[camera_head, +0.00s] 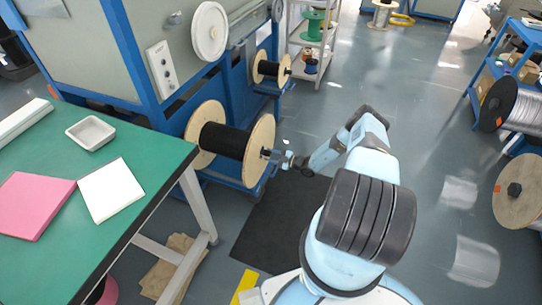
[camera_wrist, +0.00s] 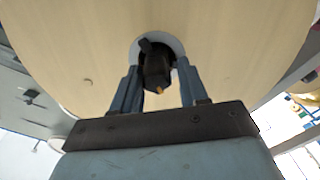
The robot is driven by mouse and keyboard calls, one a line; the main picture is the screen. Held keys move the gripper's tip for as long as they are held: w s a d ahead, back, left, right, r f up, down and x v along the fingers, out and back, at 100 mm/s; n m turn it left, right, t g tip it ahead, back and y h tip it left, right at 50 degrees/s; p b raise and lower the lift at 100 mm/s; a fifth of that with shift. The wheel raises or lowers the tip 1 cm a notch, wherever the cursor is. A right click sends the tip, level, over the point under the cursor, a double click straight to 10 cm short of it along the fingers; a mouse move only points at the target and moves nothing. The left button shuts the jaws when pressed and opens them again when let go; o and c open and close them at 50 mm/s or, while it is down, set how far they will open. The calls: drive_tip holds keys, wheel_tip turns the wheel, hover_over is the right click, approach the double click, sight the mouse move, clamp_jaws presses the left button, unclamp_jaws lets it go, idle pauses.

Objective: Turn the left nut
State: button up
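A large wooden spool (camera_head: 262,135) wound with black cable sits on the blue machine. The dark nut (camera_wrist: 156,70) is at the centre of its flange, inside a pale ring. In the head view the nut (camera_head: 265,153) is small and partly hidden by my gripper (camera_head: 278,157). In the wrist view my gripper (camera_wrist: 160,80) is open, with one blue finger on each side of the nut. Narrow gaps seem to show between fingers and nut, so I cannot confirm contact.
A smaller black spool (camera_head: 268,69) is mounted farther back on the machine. A green-topped table (camera_head: 135,215) with a pink pad (camera_head: 35,205) and a white tray (camera_head: 91,132) stands at left. A shelf (camera_head: 505,100) with spools is at right.

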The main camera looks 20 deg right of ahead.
drive_tip(key=shift+o, duration=1.3)
drive_tip(key=shift+r, duration=0.1)
drive_tip(key=v, duration=1.3)
drive_tip(key=shift+s+d, duration=0.2)
drive_tip(key=shift+d, duration=0.05)
